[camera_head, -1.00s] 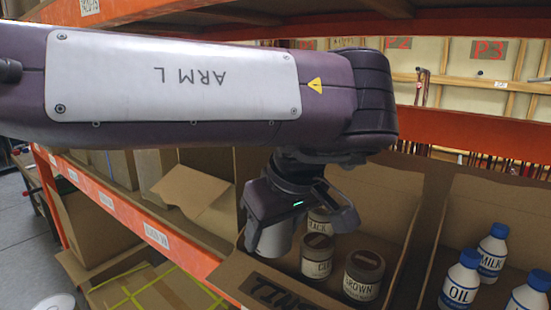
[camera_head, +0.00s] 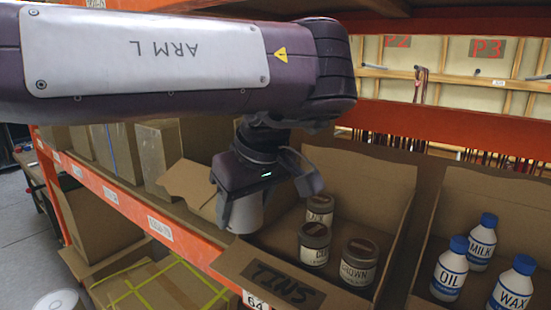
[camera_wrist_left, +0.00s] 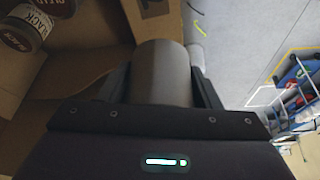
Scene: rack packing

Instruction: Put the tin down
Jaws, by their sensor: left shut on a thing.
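My left gripper (camera_head: 264,192) is shut on a plain grey tin (camera_head: 244,214), which also shows between the fingers in the left wrist view (camera_wrist_left: 160,72). It holds the tin upright over the left front part of an open cardboard box (camera_head: 283,286) marked TINS. Several labelled tins stand in the box to the right of the held tin: one tin (camera_head: 313,244) in the middle, one marked BROWN (camera_head: 357,264) at the right, one (camera_head: 320,209) behind. I cannot tell whether the held tin touches the box. My right gripper is not in view.
An orange shelf beam (camera_head: 135,208) runs along the front. An orange beam (camera_head: 450,125) crosses behind the boxes.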

